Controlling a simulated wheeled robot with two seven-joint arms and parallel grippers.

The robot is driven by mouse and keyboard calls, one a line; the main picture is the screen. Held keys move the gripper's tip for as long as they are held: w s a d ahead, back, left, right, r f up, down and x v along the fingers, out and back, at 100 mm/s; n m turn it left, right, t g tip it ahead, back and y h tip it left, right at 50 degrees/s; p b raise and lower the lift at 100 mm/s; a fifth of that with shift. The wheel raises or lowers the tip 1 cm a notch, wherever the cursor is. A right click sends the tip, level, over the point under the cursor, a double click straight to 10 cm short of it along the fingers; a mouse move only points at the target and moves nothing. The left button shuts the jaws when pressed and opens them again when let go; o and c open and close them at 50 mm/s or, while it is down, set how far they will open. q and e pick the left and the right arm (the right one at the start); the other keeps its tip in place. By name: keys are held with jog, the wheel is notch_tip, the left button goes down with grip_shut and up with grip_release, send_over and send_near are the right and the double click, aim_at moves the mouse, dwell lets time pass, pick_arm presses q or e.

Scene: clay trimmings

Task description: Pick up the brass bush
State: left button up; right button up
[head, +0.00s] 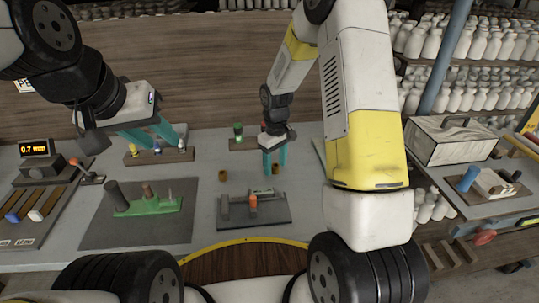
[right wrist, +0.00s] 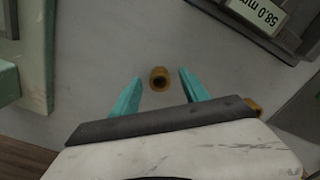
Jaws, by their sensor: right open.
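Two small brass bushes stand on the grey bench top. One brass bush (head: 275,171) is at my right gripper in the head view. In the right wrist view this bush (right wrist: 159,78) shows its open bore and lies just beyond the line between the fingertips. My right gripper (head: 274,172) points down with its teal fingers apart, one to each side of the bush; it also shows in the right wrist view (right wrist: 158,84). The other brass bush (head: 222,175) stands to the left; the gripper body partly hides it in the right wrist view (right wrist: 252,106). My left gripper (head: 160,138) is at the back left with fingers apart.
A dark gauge plate (head: 278,212) with an orange part lies in front of the bushes. A green part (head: 150,205) lies on a dark mat (head: 100,232) to the left. A wooden block with small pieces (head: 158,157) stands below my left gripper. A wooden box (head: 450,140) is at right.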

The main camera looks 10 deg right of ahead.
grip_shut()
jog(key=shift+r, duration=0.1)
